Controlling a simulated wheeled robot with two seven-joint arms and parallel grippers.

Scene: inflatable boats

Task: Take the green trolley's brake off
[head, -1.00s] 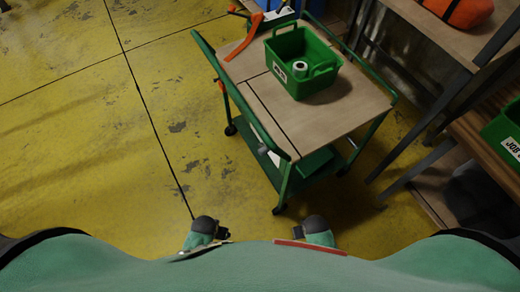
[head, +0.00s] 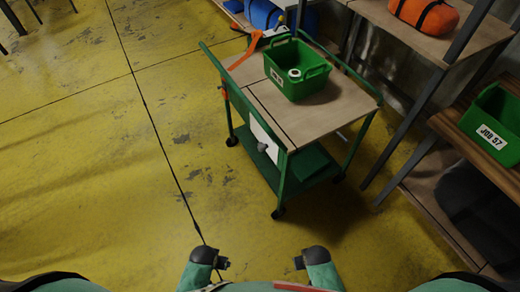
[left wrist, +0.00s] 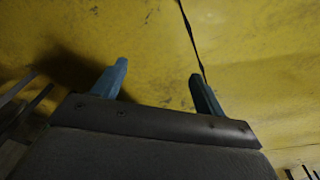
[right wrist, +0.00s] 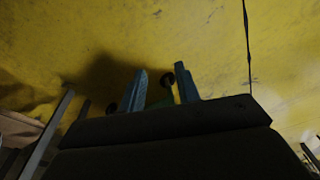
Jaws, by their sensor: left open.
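The green trolley (head: 320,118) stands upright on the floor ahead, with a wooden top and a lower green shelf. An orange part (head: 224,92) sits on its left frame near the push handle. A white plate with a grey knob (head: 262,147) is on its near side. I cannot tell which part is the brake. My left gripper (left wrist: 158,68) is open and empty, well short of the trolley. My right gripper (right wrist: 160,68) has its fingers apart and empty; a dark trolley wheel (right wrist: 168,78) shows beyond them.
A green bin (head: 297,82) holding a white roll stands on the trolley top, beside an orange strap (head: 246,50). Shelving (head: 430,40) with an orange bag and a bench with a JOB 57 bin (head: 490,128) stand at right. Yellow floor (head: 110,190) is clear at left.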

